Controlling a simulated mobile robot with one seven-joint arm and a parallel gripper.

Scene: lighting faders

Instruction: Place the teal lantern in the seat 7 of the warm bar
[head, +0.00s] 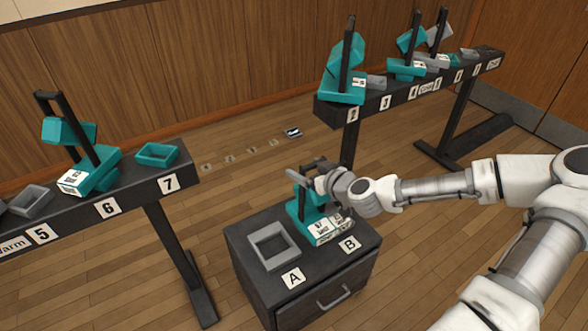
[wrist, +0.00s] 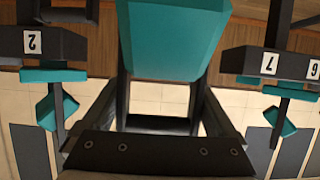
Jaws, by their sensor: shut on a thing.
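The teal lantern (head: 308,214) stands at place B on the dark cabinet, with white labels on its base. My gripper (head: 312,175) is shut on its upper part. In the wrist view the lantern's teal body (wrist: 172,38) shows between my fingers. The warm bar (head: 75,213) is at left, marked "Warm". Its seat 7 (head: 157,154) is an empty teal-rimmed tray above the label 7. The label 7 also shows upside down in the wrist view (wrist: 269,64).
Another teal lantern (head: 82,155) stands at seat 6, beside seat 7. Grey empty seat 5 (head: 30,200) is further left. The cabinet (head: 330,268) has an empty grey tray (head: 272,246) at A. A second bar (head: 410,95) with several lanterns stands at back right. Floor lies between the bars.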

